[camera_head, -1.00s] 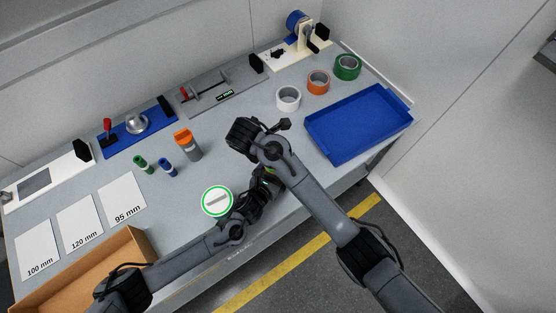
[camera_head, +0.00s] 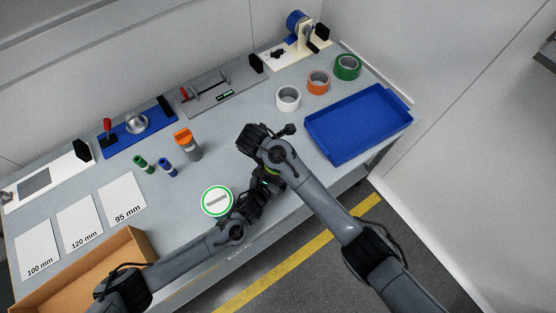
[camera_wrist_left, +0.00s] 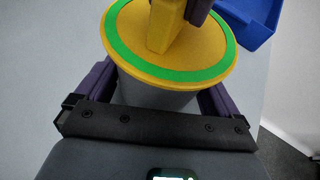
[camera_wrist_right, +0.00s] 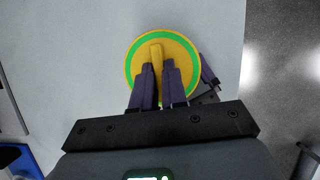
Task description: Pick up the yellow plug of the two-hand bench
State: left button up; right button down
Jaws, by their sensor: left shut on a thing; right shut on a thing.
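The yellow plug (camera_wrist_right: 188,55) is a round yellow disc with a green ring and a raised bar handle. It also shows large in the left wrist view (camera_wrist_left: 125,22), on top of a pale grey cylinder (camera_wrist_left: 158,96). My right gripper (camera_wrist_right: 158,72) is shut on the bar handle, with a finger on each side of it. My left gripper (camera_wrist_left: 158,85) has its fingers on both sides of the grey cylinder, below the disc. In the head view my arms hide most of the plug and both sets of fingertips.
A white disc with a green rim (camera_head: 217,201) lies left of my grippers. The blue tray (camera_head: 340,148) is to the right, with tape rolls (camera_head: 318,82) behind it. A cardboard box (camera_head: 128,247) is front left.

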pick_arm(q)
jog(key=shift+s+a+f, duration=0.1)
jog(key=shift+f, duration=0.15)
pick_arm(e)
notch_tip(320, 180, up, 10)
dwell(0.6)
pick_arm(q)
jog(key=o, duration=0.7)
jog(key=shift+o, duration=0.2)
jog(key=shift+r, duration=0.1)
